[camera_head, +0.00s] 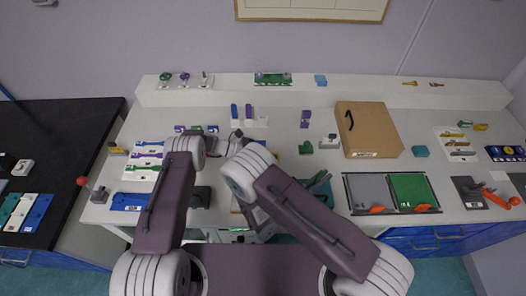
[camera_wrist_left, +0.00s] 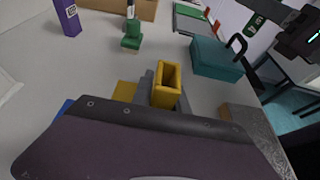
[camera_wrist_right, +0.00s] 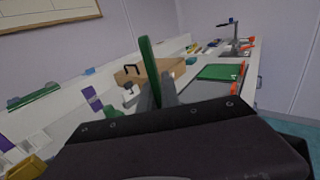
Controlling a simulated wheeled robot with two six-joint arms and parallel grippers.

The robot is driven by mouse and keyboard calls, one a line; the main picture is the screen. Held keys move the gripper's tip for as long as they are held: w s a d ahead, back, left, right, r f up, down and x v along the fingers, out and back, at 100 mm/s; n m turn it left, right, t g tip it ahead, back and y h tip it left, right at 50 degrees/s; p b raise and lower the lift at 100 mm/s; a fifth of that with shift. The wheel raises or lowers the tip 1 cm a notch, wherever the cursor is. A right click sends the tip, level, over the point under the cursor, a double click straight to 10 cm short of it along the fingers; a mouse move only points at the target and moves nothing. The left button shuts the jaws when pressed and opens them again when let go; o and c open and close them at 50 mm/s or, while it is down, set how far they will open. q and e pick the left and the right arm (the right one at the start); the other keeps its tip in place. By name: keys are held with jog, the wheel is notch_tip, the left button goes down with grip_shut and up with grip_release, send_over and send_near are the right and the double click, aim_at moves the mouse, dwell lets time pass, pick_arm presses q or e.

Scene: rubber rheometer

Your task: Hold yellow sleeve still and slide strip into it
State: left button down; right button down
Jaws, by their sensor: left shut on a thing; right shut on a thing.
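The yellow sleeve (camera_wrist_left: 168,84) is a short hollow box with its open end facing up. It stands between the fingers of my left gripper (camera_wrist_left: 163,96), which is shut on it. The green strip (camera_wrist_right: 149,68) is long and thin and stands nearly upright in the right wrist view. My right gripper (camera_wrist_right: 156,92) is shut on its lower part. The strip is apart from the sleeve. In the head view my arm links hide most of both grippers, and I cannot make out the sleeve clearly there.
A teal box (camera_wrist_left: 216,57) and a green block (camera_wrist_left: 131,43) stand near the sleeve. A cardboard box (camera_head: 370,130) lies farther back on the white bench. A tray with a grey and a green panel (camera_head: 410,188) lies to the right. Bare bench shows between these things.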

jog(key=w+a+r+n+t+y, duration=0.2)
jog(key=w+a+n+t+y, duration=0.1)
jog(key=w+a, duration=0.7)
jog(key=w+a+r+n+t+y, duration=0.1)
jog(key=w+a+r, duration=0.2)
jog(key=a+r, duration=0.15)
jog(key=w+a+r+t+y, duration=0.1)
jog(key=w+a+r, duration=0.25)
jog(key=r, duration=0.25)
notch_tip(320, 180, down, 10)
jog(key=shift+d, duration=0.35)
jog(key=shift+f, duration=0.3)
